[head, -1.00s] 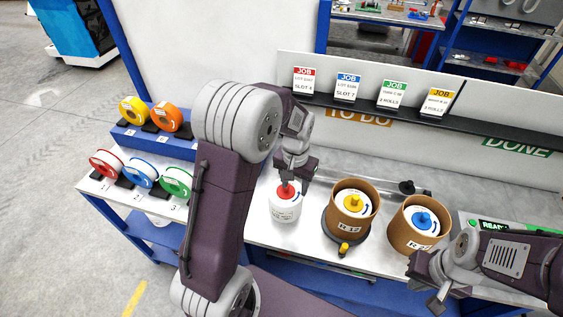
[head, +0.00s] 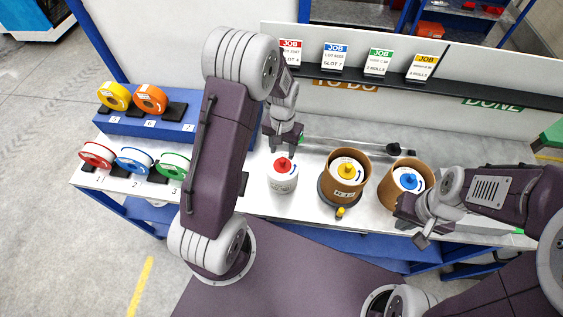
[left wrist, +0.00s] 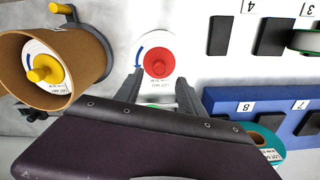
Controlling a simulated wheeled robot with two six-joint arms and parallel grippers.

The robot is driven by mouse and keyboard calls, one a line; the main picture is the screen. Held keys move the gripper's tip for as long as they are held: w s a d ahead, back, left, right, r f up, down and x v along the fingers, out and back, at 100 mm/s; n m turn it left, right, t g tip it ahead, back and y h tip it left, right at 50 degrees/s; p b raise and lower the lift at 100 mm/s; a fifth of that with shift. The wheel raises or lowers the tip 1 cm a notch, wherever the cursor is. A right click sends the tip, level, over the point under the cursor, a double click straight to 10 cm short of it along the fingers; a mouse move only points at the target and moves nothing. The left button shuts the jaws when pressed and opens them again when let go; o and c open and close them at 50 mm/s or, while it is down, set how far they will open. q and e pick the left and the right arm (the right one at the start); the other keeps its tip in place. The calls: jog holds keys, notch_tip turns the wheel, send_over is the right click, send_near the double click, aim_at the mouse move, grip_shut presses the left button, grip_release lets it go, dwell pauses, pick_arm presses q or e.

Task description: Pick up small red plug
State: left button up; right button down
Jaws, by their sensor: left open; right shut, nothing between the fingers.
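The small red plug (head: 283,163) sits on top of a white cylindrical container (head: 283,181) on the bench. In the left wrist view the red plug (left wrist: 158,64) shows as a round red disc on the white top, just beyond the fingertips. My left gripper (head: 284,149) is open and empty, just above and behind the plug, apart from it. Its two fingers (left wrist: 160,90) show spread in the wrist view. My right gripper (head: 420,232) is shut and empty, in front of the cardboard tub with the blue plug.
Two cardboard tubs stand to the right, one with a yellow plug (head: 346,170) and one with a blue plug (head: 409,181). Tape rolls on a blue stepped rack (head: 145,124) stand at left. Job cards line a dark shelf (head: 390,79) behind.

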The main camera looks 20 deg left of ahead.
aim_at(283, 159)
pick_arm(q)
jog(key=shift+d, duration=0.1)
jog(key=shift+s+d+f+p, duration=0.1)
jog(key=shift+s+f+p, duration=0.1)
jog(key=shift+f+p, duration=0.35)
jog(key=shift+s+d+f+p, duration=0.1)
jog(key=shift+s+f+p, duration=0.1)
jog(key=shift+f+p, duration=0.35)
notch_tip(283, 159, down, 3)
jog(key=shift+w+a+r, duration=0.15)
jog(key=shift+r, duration=0.05)
jog(key=shift+w+a+f, duration=0.1)
jog(key=shift+f, duration=0.15)
jog(key=shift+r, duration=0.1)
grip_shut()
